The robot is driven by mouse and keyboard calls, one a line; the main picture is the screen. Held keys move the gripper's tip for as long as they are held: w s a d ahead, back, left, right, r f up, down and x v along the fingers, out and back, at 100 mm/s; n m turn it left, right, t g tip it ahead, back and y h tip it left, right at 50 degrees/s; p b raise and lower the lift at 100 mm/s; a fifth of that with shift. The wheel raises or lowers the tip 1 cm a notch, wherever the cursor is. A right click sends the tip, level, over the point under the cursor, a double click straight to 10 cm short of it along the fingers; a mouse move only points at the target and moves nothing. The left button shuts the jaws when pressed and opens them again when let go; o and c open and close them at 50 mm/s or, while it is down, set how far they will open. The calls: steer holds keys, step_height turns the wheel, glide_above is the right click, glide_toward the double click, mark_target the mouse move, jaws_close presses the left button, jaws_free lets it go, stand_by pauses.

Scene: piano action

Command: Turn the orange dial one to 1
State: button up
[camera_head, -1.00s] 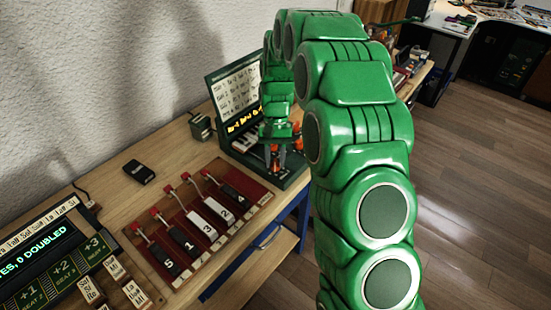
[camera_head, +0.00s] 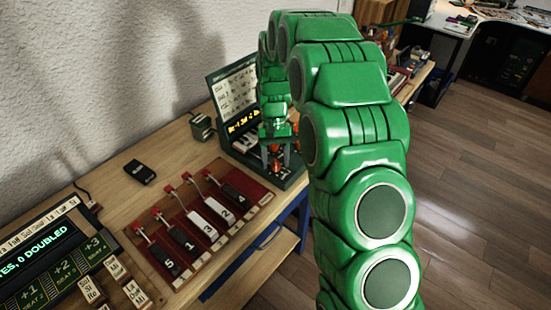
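A dark green box with an upright lid (camera_head: 236,97) stands on the bench at the upper middle. Orange dials are on its right part; one orange dial (camera_head: 275,149) shows between the fingers of my gripper (camera_head: 276,160), and a bit of orange (camera_head: 295,129) shows to the right. My gripper points down over the box with its two grey fingers apart, one on each side of the orange dial. I cannot tell whether they touch it. My green arm hides part of the box, and the dial markings are not readable.
A red board with numbered levers (camera_head: 197,222) lies in front of the box. A lit display panel (camera_head: 42,252) is at the lower left. A small black device (camera_head: 139,171) lies on the wooden bench. Open floor (camera_head: 475,190) is at the right.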

steer(key=shift+r, duration=0.1)
steer(key=v, duration=0.7)
steer(key=shift+w+r, duration=0.2)
steer(key=shift+r, duration=0.05)
stand_by(0.4)
steer(key=s+d+r+t, duration=0.1)
steer(key=s+d+r, duration=0.3)
steer(key=s, duration=0.5)
steer(key=s+d+r, duration=0.1)
steer(key=s+r, duration=0.6)
steer(key=s, duration=0.2)
steer(key=s+d, duration=0.2)
steer(key=s, duration=0.9)
steer(key=s+d+t, duration=0.1)
steer(key=s+d, duration=0.1)
steer(key=s, duration=1)
steer(key=shift+f+t, duration=0.3)
